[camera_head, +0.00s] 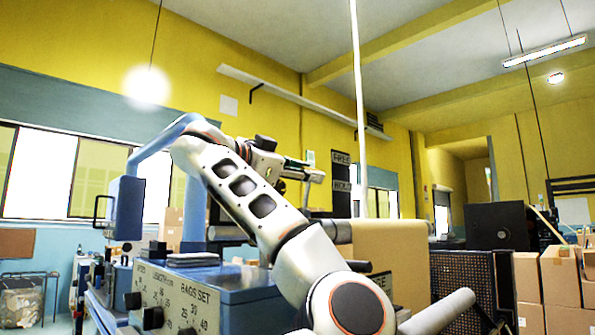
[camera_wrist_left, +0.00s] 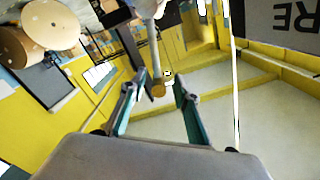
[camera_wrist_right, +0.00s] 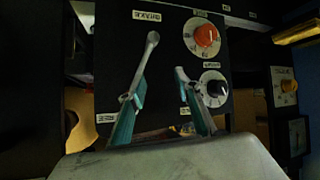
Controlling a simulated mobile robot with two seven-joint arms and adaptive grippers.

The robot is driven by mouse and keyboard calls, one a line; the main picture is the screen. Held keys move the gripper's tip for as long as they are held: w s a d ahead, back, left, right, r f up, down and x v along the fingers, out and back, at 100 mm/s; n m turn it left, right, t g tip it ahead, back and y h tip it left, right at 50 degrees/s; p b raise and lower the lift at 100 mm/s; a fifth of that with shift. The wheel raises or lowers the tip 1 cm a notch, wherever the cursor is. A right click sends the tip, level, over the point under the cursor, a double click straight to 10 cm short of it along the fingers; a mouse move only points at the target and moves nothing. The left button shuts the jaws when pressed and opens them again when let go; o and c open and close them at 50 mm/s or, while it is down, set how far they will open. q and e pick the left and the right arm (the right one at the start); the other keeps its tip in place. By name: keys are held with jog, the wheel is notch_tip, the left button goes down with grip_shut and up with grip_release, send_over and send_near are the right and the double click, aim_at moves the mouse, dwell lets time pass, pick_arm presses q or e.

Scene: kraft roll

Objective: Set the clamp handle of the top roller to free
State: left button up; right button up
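In the left wrist view, a pale rod with a brownish round end (camera_wrist_left: 157,89), which looks like the clamp handle, reaches down between the fingertips of my left gripper (camera_wrist_left: 156,82). The fingers are apart on either side of it; I cannot tell whether either touches it. In the head view my left gripper (camera_head: 306,173) is beside dark signs reading FREE (camera_head: 341,157) and HOLD (camera_head: 341,186); the handle is not clear there. The FREE sign is partly visible in the left wrist view (camera_wrist_left: 290,20). My right gripper (camera_wrist_right: 158,75) is open before a dark control panel (camera_wrist_right: 165,70).
A blue machine with a BAGS SET panel (camera_head: 165,300) stands at the lower left. A large kraft roll (camera_head: 392,258) is behind my left arm. Cardboard boxes (camera_head: 560,275) stand at the right. The right wrist view shows a red knob (camera_wrist_right: 205,36) and a grey lever (camera_wrist_right: 148,50).

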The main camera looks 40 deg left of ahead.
pick_arm(q)
jog(key=s, duration=0.7)
jog(key=shift+a, duration=0.4)
jog(key=shift+s, duration=0.1)
